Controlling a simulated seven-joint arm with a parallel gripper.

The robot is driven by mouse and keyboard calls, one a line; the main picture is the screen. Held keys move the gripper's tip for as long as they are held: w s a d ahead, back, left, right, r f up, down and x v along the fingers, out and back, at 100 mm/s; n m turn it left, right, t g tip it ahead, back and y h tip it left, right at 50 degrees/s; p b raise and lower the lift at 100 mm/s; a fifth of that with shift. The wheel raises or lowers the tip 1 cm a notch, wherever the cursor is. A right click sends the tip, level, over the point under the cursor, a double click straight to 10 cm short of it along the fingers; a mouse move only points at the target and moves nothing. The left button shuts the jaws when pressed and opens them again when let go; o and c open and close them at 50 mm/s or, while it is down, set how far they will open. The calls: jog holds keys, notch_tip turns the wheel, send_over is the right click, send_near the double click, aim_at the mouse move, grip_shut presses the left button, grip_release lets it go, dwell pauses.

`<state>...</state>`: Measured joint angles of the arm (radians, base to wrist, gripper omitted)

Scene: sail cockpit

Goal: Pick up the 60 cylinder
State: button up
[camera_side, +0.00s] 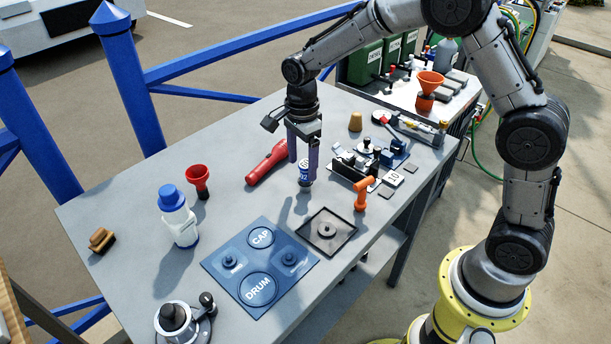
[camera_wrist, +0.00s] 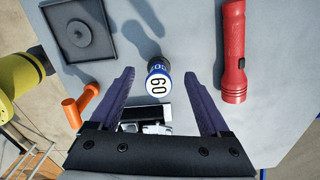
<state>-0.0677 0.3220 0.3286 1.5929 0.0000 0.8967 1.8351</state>
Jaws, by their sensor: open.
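The 60 cylinder (camera_wrist: 159,82) has a white top marked 60 and a blue band. In the wrist view it stands between and just beyond my open fingers. The gripper (camera_wrist: 166,75) also shows in the wrist view, with a gap on both sides of the cylinder.
A red flashlight (camera_side: 267,163) lies left of my gripper, and an orange handle-like tool (camera_side: 362,194) stands to its right. A black tray (camera_side: 343,222) and a blue CAP/DRUM mat (camera_side: 222,262) lie in front. A metal fixture (camera_side: 352,165) stands close on the right.

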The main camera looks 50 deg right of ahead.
aim_at(305, 165)
jog(key=shift+s+d+f, duration=0.1)
jog(key=shift+d+f, duration=0.1)
jog(key=shift+f, duration=1)
jog(key=shift+s+d+f, duration=0.1)
jog(key=shift+d+f, duration=0.05)
jog(key=shift+f, duration=1)
jog(key=shift+w, duration=0.1)
grip_shut()
